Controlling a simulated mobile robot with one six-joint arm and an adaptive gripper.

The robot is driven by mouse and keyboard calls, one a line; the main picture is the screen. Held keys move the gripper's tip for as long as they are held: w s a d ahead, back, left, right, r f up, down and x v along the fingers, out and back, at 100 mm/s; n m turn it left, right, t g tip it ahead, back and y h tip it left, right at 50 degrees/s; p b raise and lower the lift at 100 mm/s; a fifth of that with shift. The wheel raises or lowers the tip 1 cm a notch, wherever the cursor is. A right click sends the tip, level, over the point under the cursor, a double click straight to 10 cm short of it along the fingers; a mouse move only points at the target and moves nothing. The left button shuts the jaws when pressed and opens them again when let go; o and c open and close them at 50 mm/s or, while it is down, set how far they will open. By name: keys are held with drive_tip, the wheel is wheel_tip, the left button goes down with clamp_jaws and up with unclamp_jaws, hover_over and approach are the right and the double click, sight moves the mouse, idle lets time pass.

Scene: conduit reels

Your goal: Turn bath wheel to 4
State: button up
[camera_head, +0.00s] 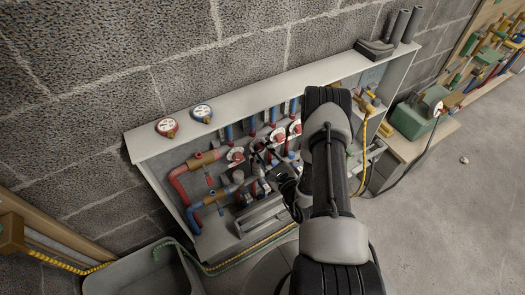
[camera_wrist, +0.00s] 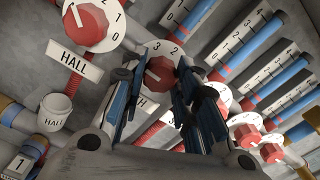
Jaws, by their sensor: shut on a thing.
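A red wheel (camera_wrist: 158,75) sits on a round white dial plate in the middle of the wrist view. The numbers 3 and 2 show at the plate's top; the rest is hidden by my fingers. A label below it is mostly covered, with only "TH" readable. My gripper (camera_wrist: 156,84) is shut on this wheel, one blue-black finger on each side. I cannot tell exactly which number the wheel points to. In the head view my gripper (camera_head: 274,172) reaches into the manifold cabinet among the red wheels, and my arm hides part of it.
Another red wheel (camera_wrist: 86,24) with a HALL label (camera_wrist: 75,60) is at upper left. A white cup (camera_wrist: 54,112) marked HALL hangs below it. More red wheels (camera_wrist: 245,134) and numbered flow tubes (camera_wrist: 247,40) are close at right. Two gauges (camera_head: 202,112) stand on the cabinet top (camera_head: 250,92).

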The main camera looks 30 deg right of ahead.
drive_tip(key=shift+n, duration=0.3)
drive_tip(key=o, duration=1.1)
drive_tip(key=shift+c, duration=0.2)
drive_tip(key=shift+s, duration=0.1)
drive_tip(key=s, duration=0.7)
drive_tip(key=shift+s+d, duration=0.1)
drive_tip(key=shift+s, duration=0.05)
